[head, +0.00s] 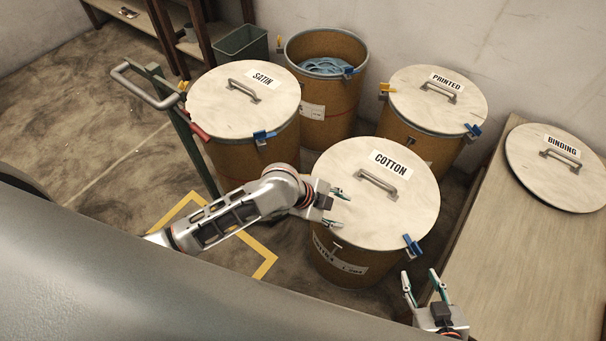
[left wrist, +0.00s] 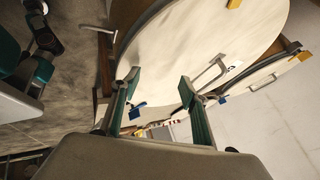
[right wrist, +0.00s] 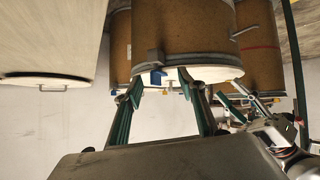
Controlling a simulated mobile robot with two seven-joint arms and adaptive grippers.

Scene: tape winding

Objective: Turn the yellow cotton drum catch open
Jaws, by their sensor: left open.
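The cotton drum (head: 330,262) stands upright with its round pale lid (head: 350,170) on. Its yellow catch shows cut off at the top of the left wrist view (left wrist: 233,4), at the lid's rim; I cannot make it out in the head view. Its blue catch (head: 412,244) is on the opposite rim and shows in the right wrist view (right wrist: 158,76). My left gripper (head: 334,206) is open and empty at the lid's left edge; contact is unclear. My right gripper (head: 423,284) is open and empty, apart from the drum near the blue catch.
The satin drum (head: 235,105) stands close behind left, and the printed drum (head: 432,95) behind right. An open drum (head: 326,50) holds blue material. A bench (head: 520,260) with the binding lid (head: 560,165) is at right. A cart handle (head: 145,85) rises left.

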